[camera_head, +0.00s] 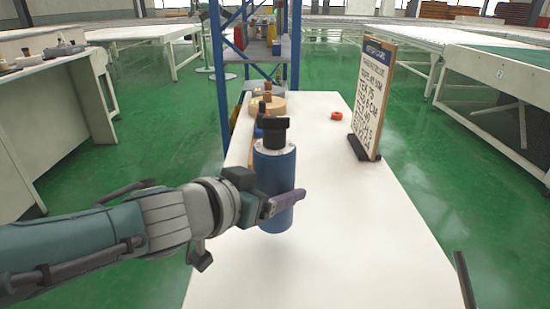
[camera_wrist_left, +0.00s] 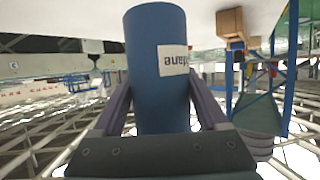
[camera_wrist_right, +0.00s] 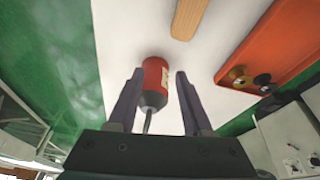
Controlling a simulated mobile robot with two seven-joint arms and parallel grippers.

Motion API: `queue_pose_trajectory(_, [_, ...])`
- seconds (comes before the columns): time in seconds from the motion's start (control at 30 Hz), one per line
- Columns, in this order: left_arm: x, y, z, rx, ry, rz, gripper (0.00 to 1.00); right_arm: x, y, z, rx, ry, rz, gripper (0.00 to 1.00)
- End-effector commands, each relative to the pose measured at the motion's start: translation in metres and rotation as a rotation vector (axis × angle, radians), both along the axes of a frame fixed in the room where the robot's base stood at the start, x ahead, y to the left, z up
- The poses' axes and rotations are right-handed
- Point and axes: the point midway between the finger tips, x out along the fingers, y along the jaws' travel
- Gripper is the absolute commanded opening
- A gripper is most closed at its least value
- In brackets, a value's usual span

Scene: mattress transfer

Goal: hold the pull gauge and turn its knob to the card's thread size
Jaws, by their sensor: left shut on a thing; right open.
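The pull gauge appears to be the blue cylinder (camera_head: 272,172) with a black knob (camera_head: 275,132) on top, upright over the white table. My left gripper (camera_head: 285,200) is shut around its lower body; whether its base touches the table is unclear. The left wrist view shows the gauge body (camera_wrist_left: 157,45) between the fingers, its white label upside down; the knob is out of view there. The card (camera_head: 370,98) stands tilted in a dark base at the right, one line looking like "TEX 75". My right gripper (camera_wrist_right: 158,80) is open, a red, grey-tipped object (camera_wrist_right: 155,80) between or beyond its fingers.
The white table (camera_head: 335,215) is clear at front and centre. Round wooden pieces (camera_head: 268,105) stand behind the gauge. A blue shelf rack (camera_head: 295,45) rises at the far end. The right wrist view shows an orange tray (camera_wrist_right: 275,45).

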Motion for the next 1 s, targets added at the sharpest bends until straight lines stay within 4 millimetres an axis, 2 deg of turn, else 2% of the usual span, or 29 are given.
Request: queue_pose_trajectory(1.0, [0.001, -0.001, -0.028, -0.004, -0.004, -0.002, 0.0, 0.0, 0.0, -0.03, 0.002, 0.0, -0.002, 0.5])
